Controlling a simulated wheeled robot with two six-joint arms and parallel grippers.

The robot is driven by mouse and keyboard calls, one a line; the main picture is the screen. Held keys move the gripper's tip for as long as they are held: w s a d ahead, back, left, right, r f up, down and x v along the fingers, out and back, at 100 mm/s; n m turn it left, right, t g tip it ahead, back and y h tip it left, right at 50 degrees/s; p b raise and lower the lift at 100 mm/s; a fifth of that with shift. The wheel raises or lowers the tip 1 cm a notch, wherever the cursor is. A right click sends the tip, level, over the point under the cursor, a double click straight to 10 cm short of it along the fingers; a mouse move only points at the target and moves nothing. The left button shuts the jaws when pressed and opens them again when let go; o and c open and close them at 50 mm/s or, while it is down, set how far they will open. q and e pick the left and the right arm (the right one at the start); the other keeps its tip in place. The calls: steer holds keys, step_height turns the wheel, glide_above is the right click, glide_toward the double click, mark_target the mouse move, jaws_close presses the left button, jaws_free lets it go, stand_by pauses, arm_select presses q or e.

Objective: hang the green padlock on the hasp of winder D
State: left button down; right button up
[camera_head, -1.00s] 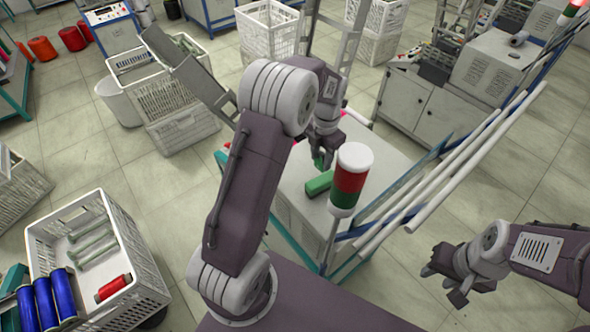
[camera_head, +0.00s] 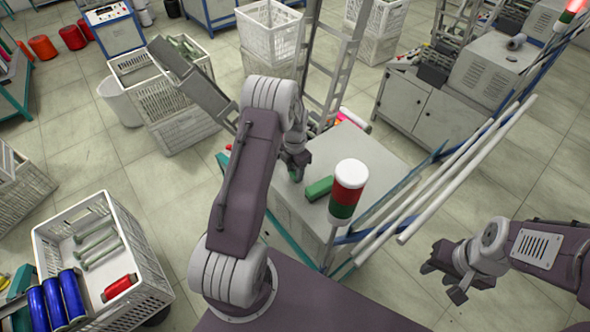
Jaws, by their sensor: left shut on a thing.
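My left gripper (camera_head: 296,174) is over the left edge of the pale machine top in front of me. It is shut on a small green thing, most likely the green padlock (camera_head: 295,176), largely hidden by the fingers. A separate green block (camera_head: 319,188) lies on the machine top just right of the gripper. My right gripper (camera_head: 446,279) hangs at the lower right, with its fingers apart and nothing between them. I cannot make out a hasp or a letter D on any winder.
A red-and-green signal lamp (camera_head: 348,189) with a white cap rises close to the right of the green block. White bars (camera_head: 450,185) slope along the machine's right side. A white crate (camera_head: 150,262) with spools stands at lower left. Open floor lies between.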

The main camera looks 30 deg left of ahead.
mark_target(295, 168)
arm_select(q)
steer(key=shift+f, duration=0.1)
steer(key=c, duration=0.9)
jaws_free()
steer(key=shift+s+d, duration=0.1)
steer(key=shift+r, duration=0.5)
step_height(295, 168, up, 11)
steer(key=b, duration=0.3)
steer(key=s+d+m, duration=0.3)
steer(key=s+m, duration=0.3)
steer(key=m, duration=0.4)
steer(key=s+d+m, duration=0.4)
steer(key=s+m, duration=0.2)
steer(key=m, duration=0.4)
steer(key=s+d+f+m+t, duration=0.1)
steer(key=s+d+m, duration=0.3)
steer(key=m, duration=0.7)
steer(key=shift+s, duration=1.2)
